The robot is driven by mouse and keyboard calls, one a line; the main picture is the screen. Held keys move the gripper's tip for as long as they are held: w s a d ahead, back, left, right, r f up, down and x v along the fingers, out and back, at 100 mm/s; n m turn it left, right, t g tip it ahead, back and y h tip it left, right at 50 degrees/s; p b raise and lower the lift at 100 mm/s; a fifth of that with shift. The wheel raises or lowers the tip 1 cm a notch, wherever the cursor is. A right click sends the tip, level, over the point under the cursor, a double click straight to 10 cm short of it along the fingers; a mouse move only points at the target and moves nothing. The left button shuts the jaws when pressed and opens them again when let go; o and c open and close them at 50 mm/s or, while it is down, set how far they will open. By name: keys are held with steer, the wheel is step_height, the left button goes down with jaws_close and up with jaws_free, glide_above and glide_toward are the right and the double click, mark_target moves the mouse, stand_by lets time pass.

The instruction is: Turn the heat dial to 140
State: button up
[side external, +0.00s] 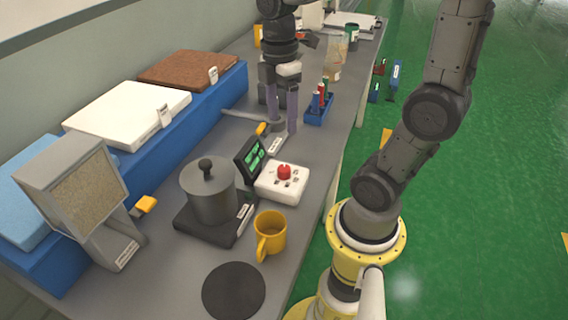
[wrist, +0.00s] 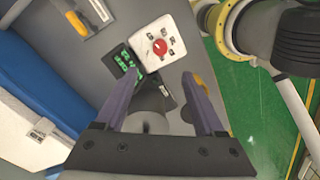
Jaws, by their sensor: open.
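The heat dial is a red knob (side external: 284,171) on top of a white control box (side external: 276,189) with small dark marks around it. In the wrist view the red knob (wrist: 160,47) and white box (wrist: 150,36) lie beyond my fingertips. The marks are too small to read. A dark display (side external: 250,157) with green characters stands beside the box; it also shows in the wrist view (wrist: 125,62). My gripper (side external: 283,127) is open and empty, pointing down over the bench behind the box, apart from the knob. In the wrist view its fingers (wrist: 160,75) are spread.
A lidded grey pot (side external: 208,194) on a dark hot plate (side external: 185,222) stands left of the box. A yellow mug (side external: 271,234) and black round mat (side external: 234,290) are in front. A blue rack (side external: 319,108) holds bottles behind. Mattress-like slabs lie on a blue block (side external: 170,130) at left.

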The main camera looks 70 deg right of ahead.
mark_target(284, 168)
steer(key=f, duration=1.3)
steer(key=shift+s+a+f, duration=0.15)
steer(key=shift+s+f, duration=0.1)
steer(key=shift+f, duration=0.1)
jaws_close()
